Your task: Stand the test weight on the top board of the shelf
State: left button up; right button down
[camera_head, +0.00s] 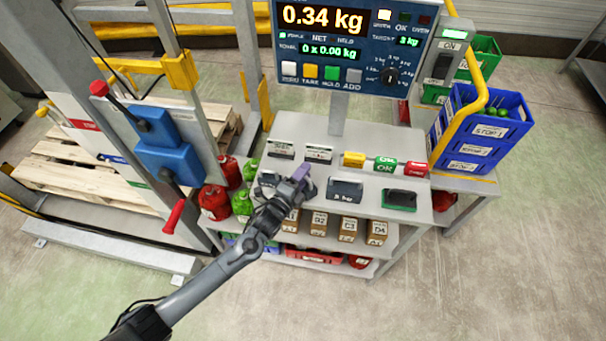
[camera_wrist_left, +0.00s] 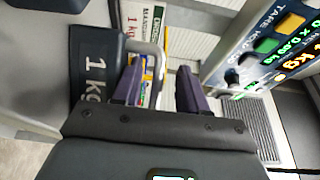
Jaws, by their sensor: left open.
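The test weight (camera_wrist_left: 97,65) is a dark block marked 1 kg with a grey loop handle (camera_wrist_left: 160,62), at the left of the left wrist view. The shelf's top board (camera_head: 313,194) is grey. My right gripper is not in view.
A dark block (camera_head: 345,188) and a green-based dark item (camera_head: 398,200) stand to the right. Several labelled boxes (camera_head: 348,228) are on a lower board. A scale display (camera_head: 340,45) rises behind. Blue crates (camera_head: 478,130) are at right, red and green bottles (camera_head: 215,202) at left.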

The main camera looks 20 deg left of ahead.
pick_arm(q)
jog(key=shift+s, duration=0.1)
jog(key=s+a+n+g+y, duration=0.1)
jog(key=s+n+g, duration=0.6)
jog(key=s, duration=1.1)
jog(key=s+a+n+g+y, duration=0.2)
jog(key=s+n+g, duration=0.5)
jog(key=s, duration=1.1)
jog(key=n, duration=0.4)
jog(key=shift+a+y+p, duration=0.25)
jog(key=shift+y+p, duration=0.05)
notch_tip(320, 180, up, 24)
jog(key=p, duration=2.4)
jog(key=shift+f, duration=0.1)
